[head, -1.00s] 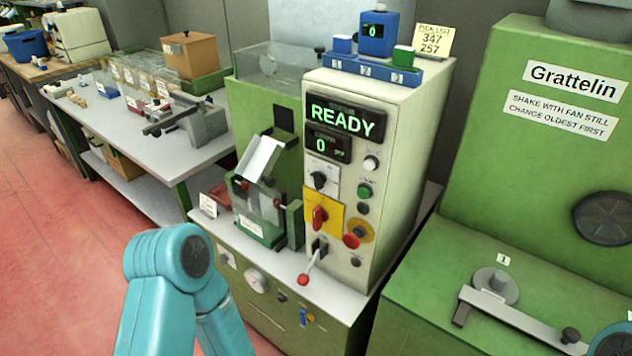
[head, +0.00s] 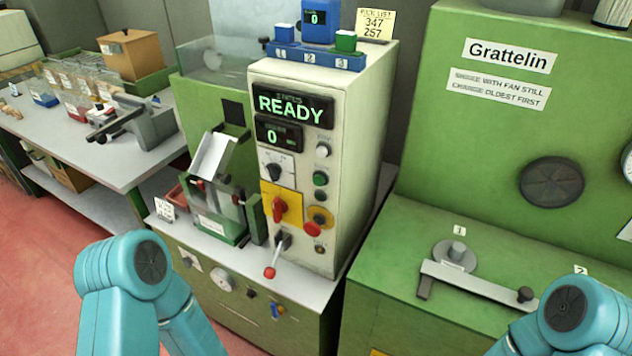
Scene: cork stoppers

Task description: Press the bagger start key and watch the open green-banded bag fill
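The bagger's cream control cabinet (head: 355,150) stands in the middle of the head view. Its upper display (head: 291,108) reads READY and its lower display (head: 279,136) reads 0. A green round key (head: 320,179) sits on its front, below a white one (head: 323,150); their labels are too small to read. Left of the cabinet, under a tilted pale chute (head: 213,155), stands a clear container with green at its base (head: 212,228); I cannot make out whether it is the green-banded bag. Both my teal arms show at the bottom, but neither gripper is in view.
A red mushroom button (head: 312,229), a red rotary switch (head: 279,208) and a red-knobbed lever (head: 270,272) crowd the lower panel. A green Grattelin machine (head: 430,150) stands right. A bench with bins (head: 125,165) stands left.

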